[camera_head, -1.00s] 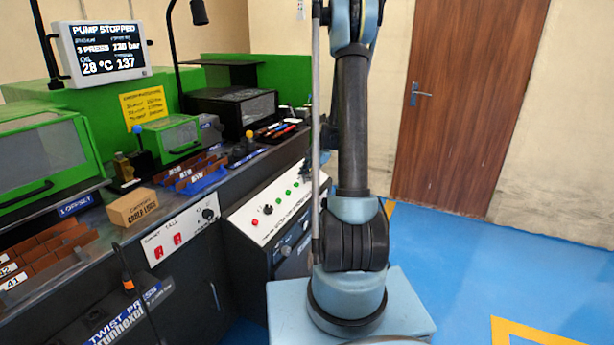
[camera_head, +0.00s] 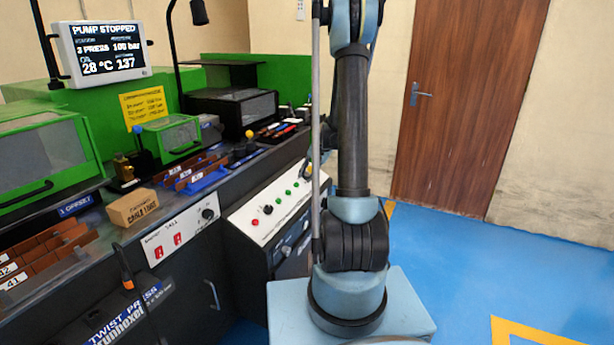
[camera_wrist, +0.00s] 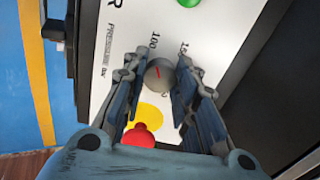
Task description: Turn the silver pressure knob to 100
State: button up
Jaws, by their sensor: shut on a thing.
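The silver pressure knob (camera_wrist: 161,76) is on a white panel in the wrist view, with a short red mark on its face. A printed 100 (camera_wrist: 155,40) stands just above it, beside the words PRESSURE bar. My gripper (camera_wrist: 157,72) has its two fingers on either side of the knob and is shut on it. In the head view, the display (camera_head: 103,52) reads PUMP STOPPED, 3 PRESS and 100 bar. The gripper is by the far right end of the control panel there, mostly hidden behind my arm, and the knob cannot be made out.
A red mushroom button (camera_wrist: 139,136) on a yellow disc sits close below the knob, near my left finger. A green button (camera_wrist: 188,2) lies above. The control panel (camera_head: 262,222) has other knobs and lamps. The blue floor (camera_head: 490,270) to the right is open.

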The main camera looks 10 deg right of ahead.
jog(key=shift+w+d, duration=0.1)
jog(key=shift+w, duration=0.1)
jog(key=o, duration=1.1)
jog(key=shift+s, duration=0.1)
jog(key=v, duration=1.1)
jog(key=shift+s+d+r, duration=0.1)
jog(key=shift+d+r, duration=0.1)
jog(key=shift+r, duration=0.15)
jog(key=shift+s, duration=0.1)
